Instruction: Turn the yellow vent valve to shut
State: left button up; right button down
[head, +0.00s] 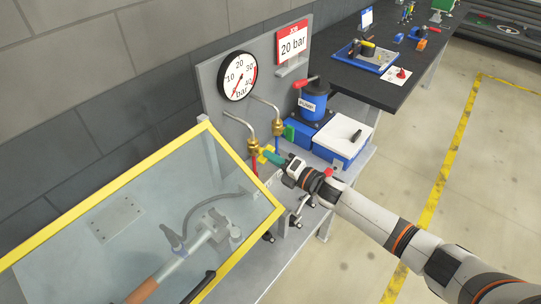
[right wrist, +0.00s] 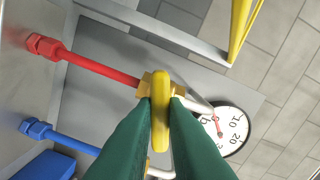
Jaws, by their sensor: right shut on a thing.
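The yellow vent valve handle (right wrist: 160,125) is between the green fingers of my right gripper (right wrist: 160,105) in the right wrist view. The fingers are shut on it from both sides. The handle lies roughly crosswise to the red hose (right wrist: 95,68), which runs to the brass valve body (right wrist: 145,86). The fingers partly hide the handle there. My left gripper is not in view.
A pressure gauge (head: 238,76) and a 20 bar sign (head: 292,43) are on the grey panel. A yellow-framed clear guard (head: 228,160) stands close left of my gripper. A blue pump (head: 313,103) and blue-white box (head: 342,138) stand to the right. A blue hose (right wrist: 60,139) runs nearby.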

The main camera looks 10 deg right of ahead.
dwell(0.3)
jog(key=m+p, duration=0.1)
jog(key=m, duration=0.3)
jog(key=c, duration=1.3)
grip_release()
jog(key=p+v, duration=0.2)
jog(key=v, duration=0.5)
jog(key=shift+f, duration=0.1)
